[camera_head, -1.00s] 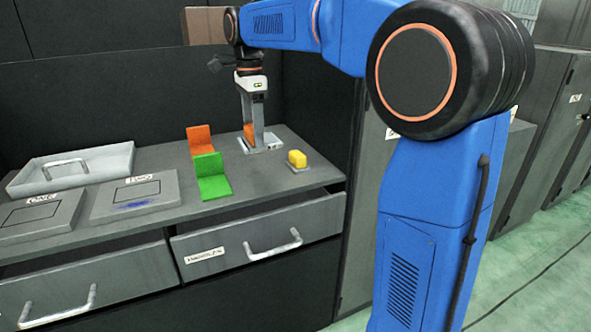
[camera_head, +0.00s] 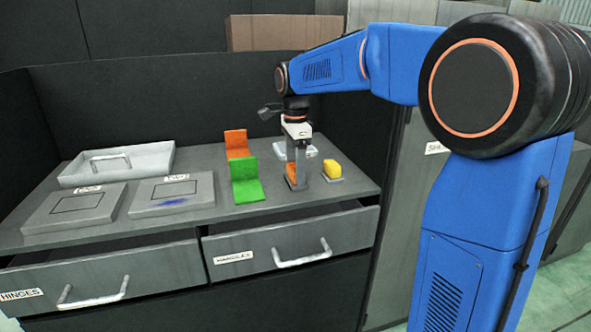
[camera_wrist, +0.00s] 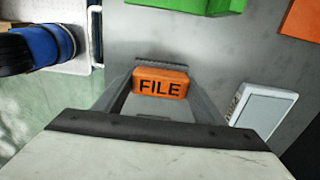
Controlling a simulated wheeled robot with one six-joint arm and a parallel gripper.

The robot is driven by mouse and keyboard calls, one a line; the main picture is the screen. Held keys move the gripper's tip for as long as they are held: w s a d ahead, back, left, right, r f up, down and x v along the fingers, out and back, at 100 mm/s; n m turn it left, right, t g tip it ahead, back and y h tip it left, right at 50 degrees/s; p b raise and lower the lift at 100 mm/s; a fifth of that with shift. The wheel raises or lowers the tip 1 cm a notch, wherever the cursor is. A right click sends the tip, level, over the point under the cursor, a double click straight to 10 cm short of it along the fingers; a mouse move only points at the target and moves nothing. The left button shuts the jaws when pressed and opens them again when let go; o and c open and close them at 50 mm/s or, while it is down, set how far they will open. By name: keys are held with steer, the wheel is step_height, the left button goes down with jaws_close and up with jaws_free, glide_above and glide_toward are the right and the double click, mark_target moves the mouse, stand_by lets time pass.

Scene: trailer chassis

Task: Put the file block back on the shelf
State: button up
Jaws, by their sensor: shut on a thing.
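The orange file block (camera_wrist: 160,84), lettered FILE, is between the fingers of my gripper (camera_wrist: 162,88), which is shut on it. In the head view the block (camera_head: 291,181) is a small orange patch between the fingers of my gripper (camera_head: 298,184), low over the grey counter. I cannot tell whether it touches the counter. My gripper is right of the green L-shaped stand (camera_head: 247,190) and left of the yellow block (camera_head: 332,168). I cannot make out which thing is the shelf.
An orange L-shaped stand (camera_head: 238,142) is behind the green one. A pale pad (camera_head: 308,151) lies behind my gripper. A white tray (camera_head: 75,178) and two labelled plates (camera_head: 160,208) are at left. Two drawers (camera_head: 290,235) are partly open below the counter (camera_head: 215,165).

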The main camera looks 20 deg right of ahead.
steer(key=shift+f, duration=0.1)
steer(key=o, duration=1)
step_height(320, 180, up, 12)
steer(key=s+d+f+n+t, duration=0.1)
steer(key=s+d+f+n, duration=0.1)
steer(key=s+f+n, duration=0.4)
steer(key=s+d+f+n+t, duration=0.2)
steer(key=s+f+n, duration=0.4)
steer(key=s, duration=1)
steer(key=s+d+f+n+t, duration=0.1)
steer(key=s+d+f+n, duration=0.2)
steer(key=s+f+n, duration=0.3)
steer(key=s+f, duration=0.2)
steer(key=s, duration=0.3)
steer(key=shift+s+f+t, duration=0.2)
steer(key=shift+f+t, duration=0.05)
steer(key=shift+t, duration=0.15)
